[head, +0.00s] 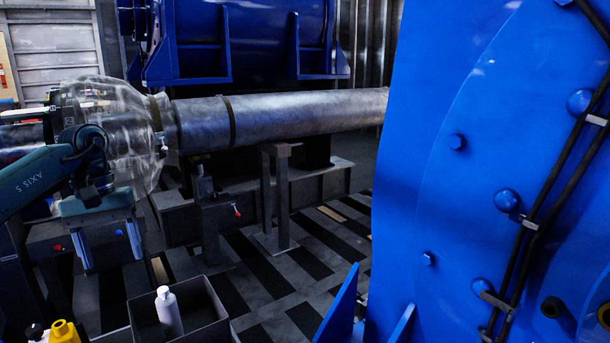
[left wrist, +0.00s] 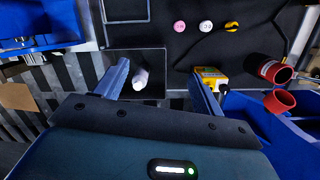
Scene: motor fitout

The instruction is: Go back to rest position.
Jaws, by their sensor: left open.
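My left gripper (head: 109,246) hangs at the left of the head view with its fingers pointing down. It is open, and nothing shows between its fingers in the head view. In the left wrist view my left gripper (left wrist: 158,82) has its two fingers spread wide. A white bottle (head: 168,311) stands upright in a dark open box (head: 207,329) at the bottom of the head view. In the left wrist view the bottle (left wrist: 140,78) lies beyond the fingers, apart from them. My right gripper is in neither view.
A large blue housing (head: 480,150) fills the right side. A grey shaft (head: 280,118) runs across the back on a stand. A yellow item (head: 64,331) sits left of the box. The left wrist view shows red cylinders (left wrist: 279,101) and small round pieces (left wrist: 205,26) on a dark surface.

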